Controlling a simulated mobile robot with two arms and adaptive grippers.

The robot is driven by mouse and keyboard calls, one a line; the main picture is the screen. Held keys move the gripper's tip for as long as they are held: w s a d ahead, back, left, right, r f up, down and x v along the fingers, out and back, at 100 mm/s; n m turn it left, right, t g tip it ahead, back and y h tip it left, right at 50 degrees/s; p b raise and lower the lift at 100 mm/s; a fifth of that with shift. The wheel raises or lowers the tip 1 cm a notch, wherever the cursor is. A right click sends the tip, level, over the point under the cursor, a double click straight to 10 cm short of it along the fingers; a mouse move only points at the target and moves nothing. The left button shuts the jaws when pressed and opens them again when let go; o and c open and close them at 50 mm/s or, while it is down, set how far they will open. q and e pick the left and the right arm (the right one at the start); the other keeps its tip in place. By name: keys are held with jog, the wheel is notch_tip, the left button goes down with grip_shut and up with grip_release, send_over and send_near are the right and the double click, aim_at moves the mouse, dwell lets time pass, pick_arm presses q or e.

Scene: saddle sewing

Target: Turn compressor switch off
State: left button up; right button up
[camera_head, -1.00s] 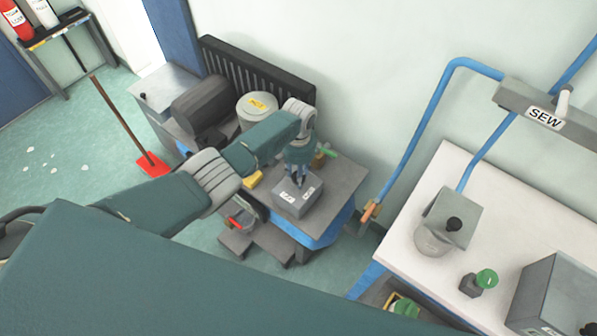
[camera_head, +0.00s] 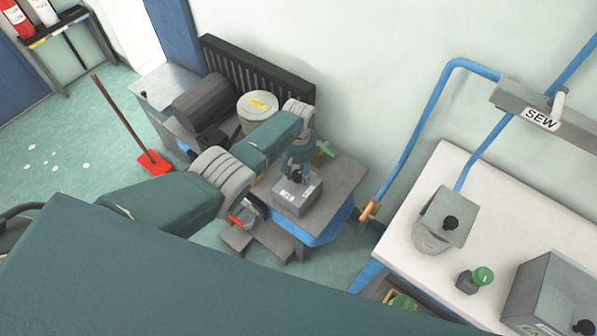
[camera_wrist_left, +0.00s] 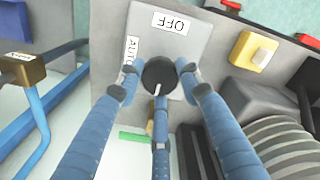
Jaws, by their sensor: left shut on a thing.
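The compressor switch is a grey box (camera_head: 291,203) with white labels, on the compressor unit in the head view. In the left wrist view, the switch's face (camera_wrist_left: 192,32) bears an "OFF" label and an "AUTO" label. Its round black knob (camera_wrist_left: 159,75) has a white pointer mark. My left gripper (camera_head: 297,179) reaches down onto the box. In the wrist view its blue fingers (camera_wrist_left: 158,88) are closed around the knob. In the head view the fingers hide most of the knob. My right gripper is not seen.
A yellow block with a white button (camera_wrist_left: 247,50) and red parts lie beside the switch in the wrist view. A blue pipe (camera_head: 414,135) runs down the wall. A white table (camera_head: 503,202) with several items stands at right. A red-based broom (camera_head: 153,163) stands on open floor.

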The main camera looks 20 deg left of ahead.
aim_at(298, 174)
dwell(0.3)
pick_arm(q)
jog(key=o, duration=1.1)
jog(key=shift+o, duration=0.2)
jog(key=shift+r, duration=0.1)
notch_tip(298, 174, up, 12)
